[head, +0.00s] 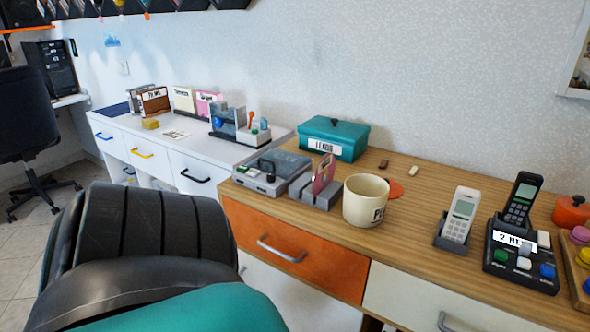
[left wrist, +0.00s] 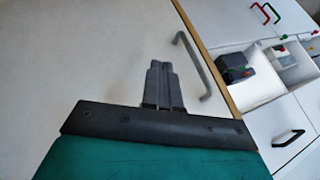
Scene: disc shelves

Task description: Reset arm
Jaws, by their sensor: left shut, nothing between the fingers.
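My left gripper (left wrist: 160,68) shows in the left wrist view with its two grey fingers together and nothing between them. It points at a pale drawer front (left wrist: 85,60), beside a grey bar handle (left wrist: 194,65); whether it touches the front cannot be told. In the head view a black and teal part of my own arm fills the lower left, and no fingertips show there. My right gripper is in neither view.
A wooden-topped desk (head: 440,182) holds a cream mug (head: 366,202), a teal box (head: 334,138), phones and a button panel. Its orange drawer (head: 290,246) is closed. A white desk (head: 205,146) stands behind; a black chair (head: 22,115) is far left.

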